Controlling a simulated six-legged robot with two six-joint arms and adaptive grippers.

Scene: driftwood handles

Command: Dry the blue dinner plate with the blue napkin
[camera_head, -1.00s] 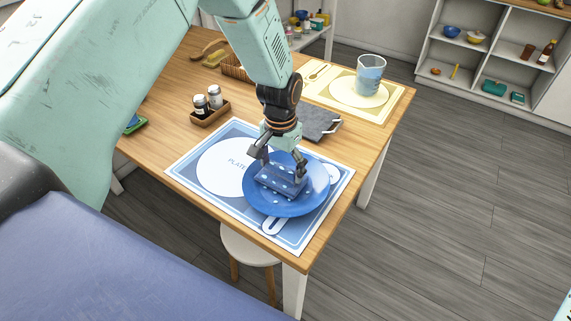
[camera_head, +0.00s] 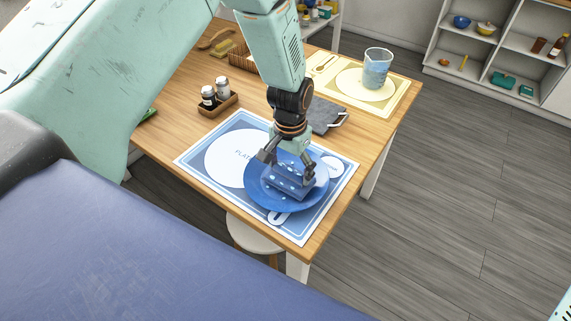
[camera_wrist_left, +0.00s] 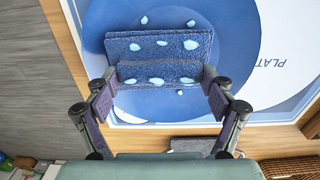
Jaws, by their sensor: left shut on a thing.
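The blue dinner plate (camera_head: 262,194) lies on the blue placemat toward the table's front right corner, and it also shows in the left wrist view (camera_wrist_left: 92,40). The blue napkin (camera_head: 287,184) is folded, with light blue spots, and is on the plate. In the left wrist view the napkin (camera_wrist_left: 158,45) is between my left gripper's fingers. My left gripper (camera_head: 288,171) points down over the plate and is shut on the napkin. The plate covers part of the placemat's printed shapes. My right gripper is not in view.
The blue placemat (camera_head: 207,145) has a white printed plate outline. A grey cloth (camera_head: 325,115) lies behind it. A glass of water (camera_head: 377,68) stands on the yellow placemat (camera_head: 401,92). Two shakers in a wooden holder (camera_head: 222,107) stand left. A white stool (camera_head: 243,238) is below the table edge.

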